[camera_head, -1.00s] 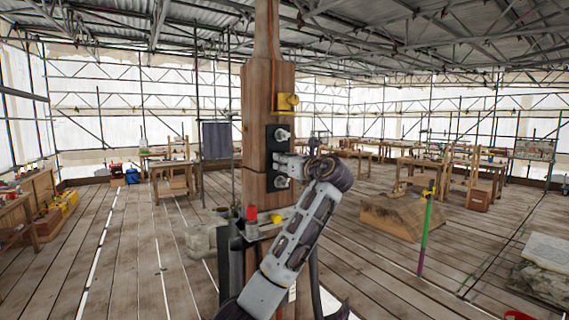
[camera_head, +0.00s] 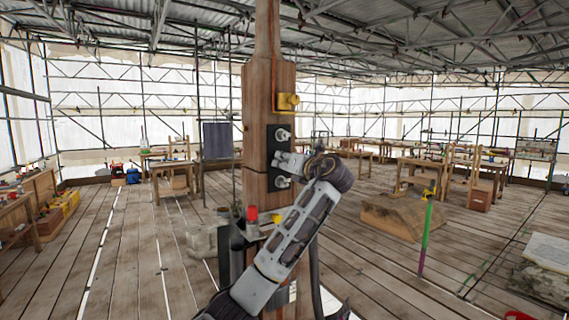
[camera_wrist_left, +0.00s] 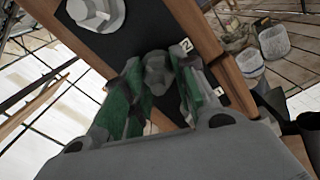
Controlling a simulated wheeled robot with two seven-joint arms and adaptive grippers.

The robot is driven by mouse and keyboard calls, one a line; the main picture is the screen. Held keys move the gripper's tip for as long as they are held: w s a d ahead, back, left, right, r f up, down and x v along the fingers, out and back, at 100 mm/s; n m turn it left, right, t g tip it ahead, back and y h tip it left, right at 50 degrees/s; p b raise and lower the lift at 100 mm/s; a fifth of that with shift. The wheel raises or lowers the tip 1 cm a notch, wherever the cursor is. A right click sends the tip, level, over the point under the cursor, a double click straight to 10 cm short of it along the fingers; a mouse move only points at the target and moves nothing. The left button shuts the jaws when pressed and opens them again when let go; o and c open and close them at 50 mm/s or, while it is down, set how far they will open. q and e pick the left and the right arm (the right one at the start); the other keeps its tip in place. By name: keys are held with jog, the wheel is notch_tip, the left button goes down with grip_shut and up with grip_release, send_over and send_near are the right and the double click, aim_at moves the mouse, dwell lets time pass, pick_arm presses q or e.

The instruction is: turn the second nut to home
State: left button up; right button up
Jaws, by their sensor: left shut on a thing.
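A black plate (camera_head: 271,143) is fixed to the face of the wooden spire post (camera_head: 256,110). An upper grey nut (camera_head: 282,135) on it stands free of my gripper. The lower nut (camera_head: 281,182) is at the plate's lower end. My left gripper (camera_head: 278,170) reaches the plate from the right. The other nut (camera_wrist_left: 95,12) shows at the top left. The fingers hide part of the held nut. My right gripper is not in view.
A green and purple pole (camera_head: 425,238) stands on the floor to the right. Workbenches line the back.

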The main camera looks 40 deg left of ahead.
pick_arm(q)
jog(key=shift+f, duration=0.25)
jog(key=o, duration=1)
jog(key=shift+r, duration=0.1)
jog(key=shift+r, duration=0.1)
jog(key=shift+v, duration=6.05)
jog(key=shift+w, duration=0.1)
